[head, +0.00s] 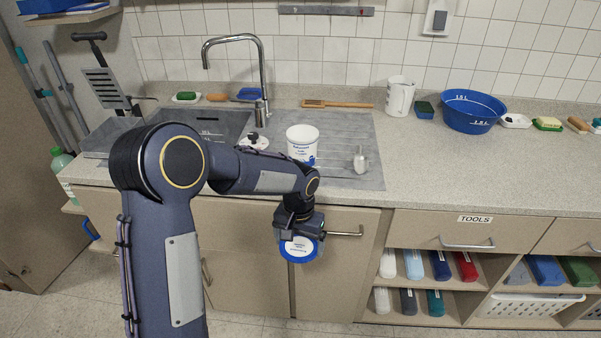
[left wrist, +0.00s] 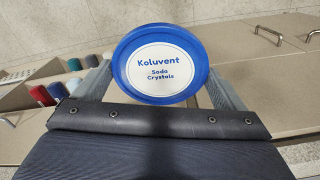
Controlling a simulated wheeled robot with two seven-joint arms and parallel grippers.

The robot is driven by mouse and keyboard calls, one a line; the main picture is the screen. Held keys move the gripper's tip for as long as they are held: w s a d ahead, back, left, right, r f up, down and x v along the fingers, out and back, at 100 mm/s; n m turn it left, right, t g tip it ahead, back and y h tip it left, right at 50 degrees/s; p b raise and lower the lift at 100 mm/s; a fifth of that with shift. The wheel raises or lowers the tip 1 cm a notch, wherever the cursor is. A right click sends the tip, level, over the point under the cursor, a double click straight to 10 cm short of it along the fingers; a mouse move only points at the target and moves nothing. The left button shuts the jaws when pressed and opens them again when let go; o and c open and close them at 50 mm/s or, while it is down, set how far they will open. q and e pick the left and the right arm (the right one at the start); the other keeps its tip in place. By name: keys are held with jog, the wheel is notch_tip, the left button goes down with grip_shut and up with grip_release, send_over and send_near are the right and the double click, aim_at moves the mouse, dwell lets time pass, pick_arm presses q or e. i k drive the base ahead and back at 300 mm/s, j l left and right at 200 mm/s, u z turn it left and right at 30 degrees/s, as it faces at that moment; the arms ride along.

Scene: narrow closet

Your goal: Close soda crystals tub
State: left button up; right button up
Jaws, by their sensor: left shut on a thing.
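The soda crystals tub (head: 302,143) is white with blue print and stands upright on the grey drainboard beside the sink. Its top looks white, with no blue lid on it. My left gripper (head: 300,235) is in front of the cabinet doors, below the counter edge. It is shut on a round blue lid (head: 299,250) with a white label. In the left wrist view the lid (left wrist: 160,64) faces the camera between the fingers and reads "Koluvent Soda Crystals". My right gripper shows in neither view.
A white scoop (head: 361,160) lies right of the tub. The tap (head: 262,80) and sink (head: 215,123) are at left. A white jug (head: 399,96) and blue basin (head: 472,111) stand farther right. The counter's front right is clear. A cabinet handle (head: 345,233) sits near my left gripper.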

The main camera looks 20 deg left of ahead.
aim_at(302, 148)
jog(key=j+z, duration=0.15)
jog(key=j, duration=0.3)
jog(key=k+j+z, duration=0.15)
jog(key=j, duration=0.3)
jog(key=k+j+z, duration=0.15)
jog(key=j, duration=0.35)
jog(key=j+z, duration=0.15)
jog(key=j, duration=0.3)
jog(key=k, duration=0.05)
